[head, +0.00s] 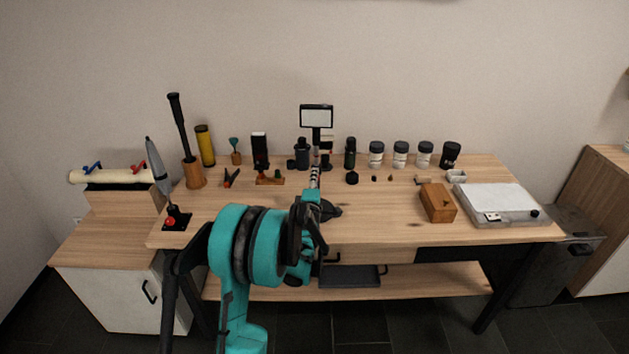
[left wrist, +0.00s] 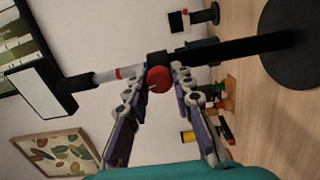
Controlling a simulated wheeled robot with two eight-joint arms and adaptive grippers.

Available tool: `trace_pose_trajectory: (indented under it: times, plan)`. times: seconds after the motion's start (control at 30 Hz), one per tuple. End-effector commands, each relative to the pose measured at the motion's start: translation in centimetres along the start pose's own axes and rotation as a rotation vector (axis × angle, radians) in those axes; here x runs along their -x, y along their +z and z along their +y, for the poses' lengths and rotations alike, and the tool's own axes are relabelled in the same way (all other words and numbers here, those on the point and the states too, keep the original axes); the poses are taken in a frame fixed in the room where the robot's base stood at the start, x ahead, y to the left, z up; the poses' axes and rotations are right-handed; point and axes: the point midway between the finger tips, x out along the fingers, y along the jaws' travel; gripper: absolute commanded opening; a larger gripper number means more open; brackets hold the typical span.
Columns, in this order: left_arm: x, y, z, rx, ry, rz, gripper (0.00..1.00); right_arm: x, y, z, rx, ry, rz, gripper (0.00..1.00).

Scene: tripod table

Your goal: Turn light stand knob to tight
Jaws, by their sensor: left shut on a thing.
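The light stand stands on the table, with a lit rectangular panel (head: 316,117) on top. Its pole and dark round base (head: 330,209) are partly hidden by my left arm in the head view. In the left wrist view, its panel (left wrist: 40,92) is at the left and its black base (left wrist: 296,45) at the right. The round red knob (left wrist: 160,79) on the pole's collar sits between the fingertips. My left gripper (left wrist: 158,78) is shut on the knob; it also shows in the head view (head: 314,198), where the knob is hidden. My right gripper is not in view.
The wooden table (head: 390,228) has bottles and jars along its back edge. A wooden box (head: 437,202) and a white-topped device (head: 497,203) are at the right. A tall dark tool in a wooden holder (head: 195,176) is at the left. The table's front middle-right is clear.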

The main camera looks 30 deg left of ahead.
Motion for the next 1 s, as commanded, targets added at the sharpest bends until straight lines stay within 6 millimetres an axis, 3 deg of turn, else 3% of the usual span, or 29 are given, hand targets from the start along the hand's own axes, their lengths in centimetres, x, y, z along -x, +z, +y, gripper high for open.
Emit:
trace_pose_trajectory:
  times: [0.3,0.83,0.87,0.9,1.0]
  plan:
    - [0.02,0.0,-0.01,-0.113,0.0,0.0,0.0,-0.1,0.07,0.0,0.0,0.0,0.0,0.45]
    - [0.02,0.0,0.0,-0.134,0.0,0.0,0.0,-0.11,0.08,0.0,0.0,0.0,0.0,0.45]
    - [0.02,0.0,0.0,-0.134,0.0,0.0,0.31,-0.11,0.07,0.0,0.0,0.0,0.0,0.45]
    - [0.01,0.0,0.0,-0.133,0.0,0.0,0.42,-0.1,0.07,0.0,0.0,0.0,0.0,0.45]
    - [0.01,0.0,0.0,-0.133,0.0,0.0,0.45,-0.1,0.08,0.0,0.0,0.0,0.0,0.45]
